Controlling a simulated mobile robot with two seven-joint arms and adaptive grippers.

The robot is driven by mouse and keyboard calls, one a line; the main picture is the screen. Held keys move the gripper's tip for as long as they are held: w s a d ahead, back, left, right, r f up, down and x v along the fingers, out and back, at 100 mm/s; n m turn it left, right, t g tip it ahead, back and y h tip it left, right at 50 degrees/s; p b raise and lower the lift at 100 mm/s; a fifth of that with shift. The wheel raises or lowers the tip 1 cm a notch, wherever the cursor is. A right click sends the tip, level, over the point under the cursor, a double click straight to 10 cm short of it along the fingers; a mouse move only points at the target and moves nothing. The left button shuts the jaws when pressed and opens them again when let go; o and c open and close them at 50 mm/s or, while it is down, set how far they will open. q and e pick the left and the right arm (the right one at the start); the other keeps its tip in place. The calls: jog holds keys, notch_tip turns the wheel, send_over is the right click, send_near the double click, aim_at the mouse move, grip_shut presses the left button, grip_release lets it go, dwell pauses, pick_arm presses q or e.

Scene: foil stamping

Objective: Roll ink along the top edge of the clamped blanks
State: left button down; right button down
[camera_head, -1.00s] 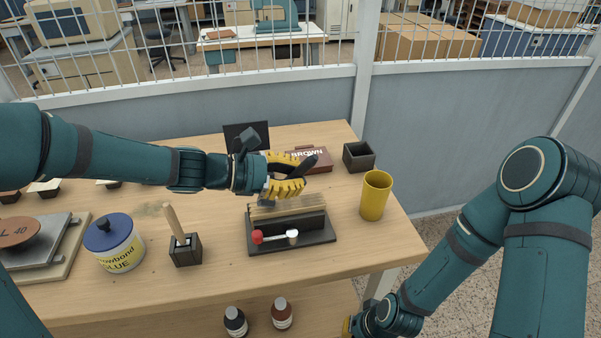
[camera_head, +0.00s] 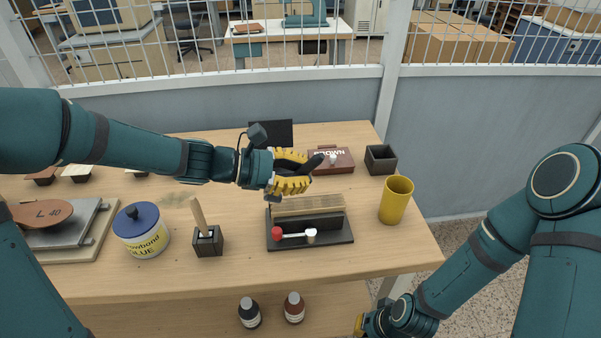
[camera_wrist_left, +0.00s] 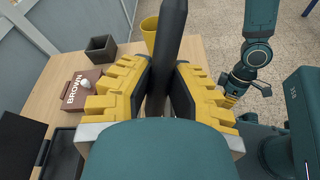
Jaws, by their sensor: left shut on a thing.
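My left gripper (camera_head: 290,176), with yellow fingers, is shut on a black-handled tool, probably the ink roller. The tool's rolling end is mostly hidden by the fingers. The clamped blanks (camera_head: 308,205) are a tan stack standing in a black clamp (camera_head: 338,236) with a red-knobbed lever. The gripper is above and behind their left end; contact cannot be told. My right gripper (camera_head: 359,324) is low at the bottom edge, mostly hidden.
A brown box (camera_head: 335,157) marked BROWN, a black open box (camera_head: 381,160) and a yellow cup (camera_head: 396,200) stand right of the gripper. A black slab (camera_head: 272,133) is behind. A glue tub (camera_head: 141,230) and a block with a wooden-handled tool (camera_head: 208,241) stand left.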

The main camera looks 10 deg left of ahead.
pick_arm(q)
jog(key=shift+r+p, duration=1.75)
jog(key=shift+r, duration=0.65)
jog(key=shift+r+p, duration=1.35)
jog(key=shift+r, duration=0.25)
jog(key=shift+f, duration=0.1)
